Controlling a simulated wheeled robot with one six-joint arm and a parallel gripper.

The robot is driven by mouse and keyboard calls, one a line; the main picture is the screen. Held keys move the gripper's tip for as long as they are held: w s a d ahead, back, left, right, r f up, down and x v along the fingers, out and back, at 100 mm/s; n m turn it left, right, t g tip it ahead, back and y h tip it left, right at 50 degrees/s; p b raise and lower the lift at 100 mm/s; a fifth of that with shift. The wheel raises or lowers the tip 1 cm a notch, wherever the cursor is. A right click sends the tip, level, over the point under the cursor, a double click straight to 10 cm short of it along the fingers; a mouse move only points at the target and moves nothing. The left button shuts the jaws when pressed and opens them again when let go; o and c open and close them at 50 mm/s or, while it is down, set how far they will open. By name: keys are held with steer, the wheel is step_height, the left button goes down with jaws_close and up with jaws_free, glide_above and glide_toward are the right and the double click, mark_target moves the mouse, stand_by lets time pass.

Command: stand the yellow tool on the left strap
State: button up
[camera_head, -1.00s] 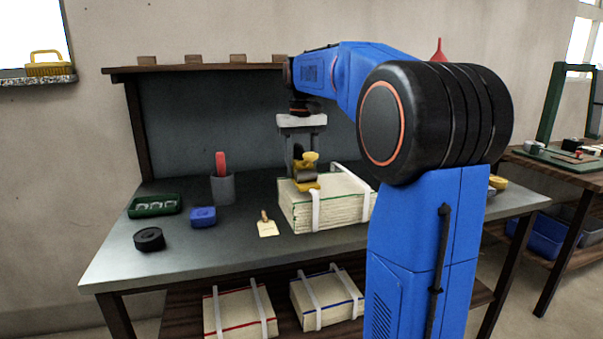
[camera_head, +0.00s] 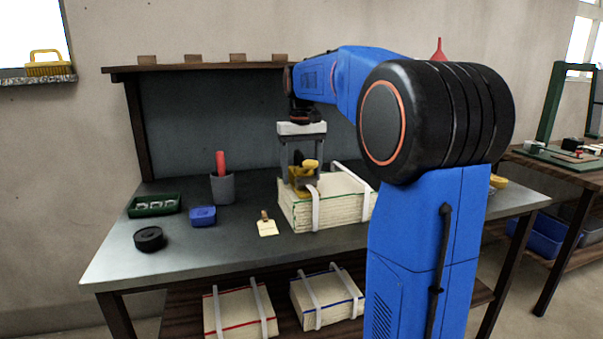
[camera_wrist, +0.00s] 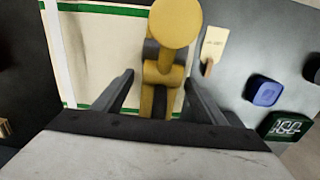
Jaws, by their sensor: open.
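The yellow tool (camera_head: 299,178), with a dark roller and a round yellow knob, stands near the left top edge of the bound paper block. It covers part of the left strap (camera_head: 316,212), a white band; exact contact cannot be told. My gripper (camera_head: 302,182) is open, pointing down, with its fingers on either side of the tool. In the wrist view the tool (camera_wrist: 160,92) lies between the spread fingers (camera_wrist: 157,85), with gaps on both sides. The paper block (camera_head: 345,209) has a green line and a second white strap (camera_wrist: 56,50).
On the bench left of the block are a tag (camera_head: 267,228), a grey cup (camera_head: 222,188) with a red item, a blue box (camera_head: 202,216), a green tray (camera_head: 150,207) and a black roll (camera_head: 149,239). Two more strapped blocks lie on the lower shelf.

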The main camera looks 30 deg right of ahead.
step_height(320, 180, up, 12)
steer(key=shift+r, duration=0.1)
stand_by(0.5)
stand_by(0.4)
